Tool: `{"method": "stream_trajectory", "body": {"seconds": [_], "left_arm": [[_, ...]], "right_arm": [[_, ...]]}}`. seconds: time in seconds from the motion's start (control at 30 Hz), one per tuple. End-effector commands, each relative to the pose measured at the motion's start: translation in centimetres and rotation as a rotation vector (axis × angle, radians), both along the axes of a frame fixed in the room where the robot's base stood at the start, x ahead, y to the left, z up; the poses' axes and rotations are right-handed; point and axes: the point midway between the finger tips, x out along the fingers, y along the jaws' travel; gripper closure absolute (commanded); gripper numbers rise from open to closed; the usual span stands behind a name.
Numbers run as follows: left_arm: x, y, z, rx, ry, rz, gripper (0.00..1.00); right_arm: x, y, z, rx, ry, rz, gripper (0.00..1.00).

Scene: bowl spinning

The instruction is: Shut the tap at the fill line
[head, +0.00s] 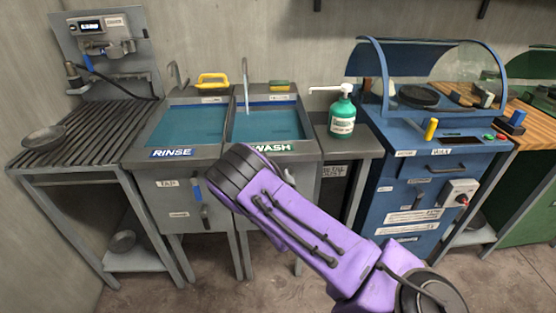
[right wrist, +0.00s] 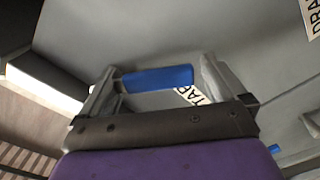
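The WASH basin (head: 265,124) holds teal water. A thin pale line like a water stream (head: 246,92) drops from its spout (head: 244,64) to the surface. No fill line can be made out. My right arm crosses the WASH cabinet front in the head view and hides its controls and my right gripper. In the right wrist view my right gripper (right wrist: 158,85) is open. A blue handle (right wrist: 157,78) spans most of the gap between its fingers; contact cannot be told. A partly hidden TAP label (right wrist: 190,95) is beside the handle. My left gripper is not in view.
The RINSE basin (head: 190,127) stands at left, with a blue handle (head: 197,192) on its front. A green soap bottle (head: 342,116) stands to the right, before a blue machine (head: 415,175). A slatted rack (head: 90,130) is far left. The DRAIN label (right wrist: 312,15) is upper right.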

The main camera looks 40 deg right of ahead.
Motion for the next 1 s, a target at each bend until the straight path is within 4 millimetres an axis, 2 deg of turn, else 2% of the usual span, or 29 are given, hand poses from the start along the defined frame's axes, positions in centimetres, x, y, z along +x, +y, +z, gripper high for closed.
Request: {"method": "stream_trajectory", "body": {"seconds": [0.33,0.7,0.83,1.0], "left_arm": [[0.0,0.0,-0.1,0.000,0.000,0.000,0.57],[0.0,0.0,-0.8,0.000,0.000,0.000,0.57],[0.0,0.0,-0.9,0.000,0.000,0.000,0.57],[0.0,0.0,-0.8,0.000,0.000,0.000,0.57]], "right_arm": [[-0.3,0.4,0.0,0.000,-0.002,0.002,0.01],[-6.3,5.6,0.0,-0.001,0.000,0.004,0.01],[-7.6,6.6,0.0,0.000,-0.002,0.002,0.01],[-8.0,6.9,0.1,-0.001,-0.003,0.000,0.01]]}}
